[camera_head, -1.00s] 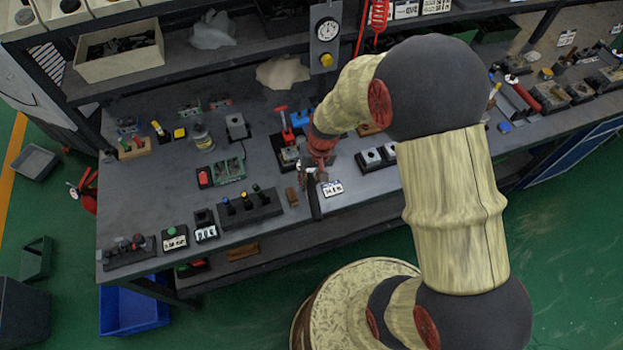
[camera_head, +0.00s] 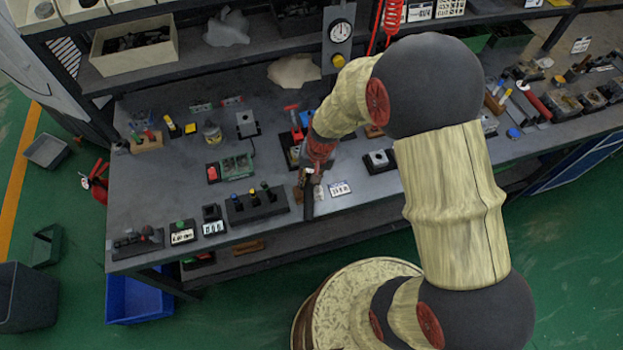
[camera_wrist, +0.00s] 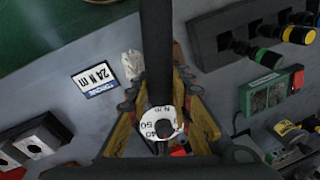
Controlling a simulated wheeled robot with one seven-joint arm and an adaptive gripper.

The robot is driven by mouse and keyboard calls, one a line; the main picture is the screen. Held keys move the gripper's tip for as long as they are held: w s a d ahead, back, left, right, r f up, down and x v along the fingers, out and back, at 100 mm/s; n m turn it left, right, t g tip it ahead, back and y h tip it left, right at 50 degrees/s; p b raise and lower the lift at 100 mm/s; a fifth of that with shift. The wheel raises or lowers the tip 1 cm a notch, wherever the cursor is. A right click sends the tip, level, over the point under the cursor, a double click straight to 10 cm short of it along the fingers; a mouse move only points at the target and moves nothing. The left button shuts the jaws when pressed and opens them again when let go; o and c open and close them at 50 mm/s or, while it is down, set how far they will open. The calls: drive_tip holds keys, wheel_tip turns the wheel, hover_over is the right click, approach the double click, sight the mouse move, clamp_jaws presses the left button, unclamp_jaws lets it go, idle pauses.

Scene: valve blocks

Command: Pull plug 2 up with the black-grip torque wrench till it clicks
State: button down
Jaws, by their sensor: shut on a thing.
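My gripper (camera_wrist: 160,105) is shut on the torque wrench (camera_wrist: 157,45), whose black bar stands out between the yellowish fingers. A round white dial with 40, 50 and N m on it (camera_wrist: 160,124) sits between the fingers. In the head view my gripper (camera_head: 314,172) is above the middle of the bench, with the black wrench (camera_head: 308,203) reaching towards the front edge. Two dark blocks with grey square tops, one of them here (camera_wrist: 36,143), lie at lower left in the wrist view; one shows in the head view (camera_head: 380,160). I cannot tell which part is plug 2.
A 24 N m torque sign (camera_wrist: 95,79) lies beside the wrench. A black rack with coloured handles (camera_head: 257,211) stands left of my gripper, near a green device (camera_head: 237,166). A gauge post (camera_head: 339,38) rises behind. Bare bench (camera_head: 170,195) shows at the left.

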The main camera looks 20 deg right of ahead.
drive_tip(key=shift+w+a+r, duration=0.1)
idle(0.3)
drive_tip(key=shift+w+a+m+p, duration=0.25)
drive_tip(key=shift+a+m+p, duration=0.15)
drive_tip(key=shift+a+p, duration=0.1)
drive_tip(key=shift+w+a+m+p, duration=0.2)
drive_tip(key=shift+a+m+p, duration=0.2)
drive_tip(key=shift+a, duration=0.1)
drive_tip(key=shift+a, duration=0.1)
drive_tip(key=shift+w+a+m+p, duration=0.7)
drive_tip(key=shift+a+m+p, duration=0.4)
drive_tip(key=shift+p, duration=0.15)
drive_tip(key=shift+d, duration=0.15)
drive_tip(key=shift+s+d+n+b, duration=0.7)
drive_tip(key=shift+d+n+b, duration=0.25)
drive_tip(key=shift+b, duration=0.3)
drive_tip(key=shift+r, duration=0.15)
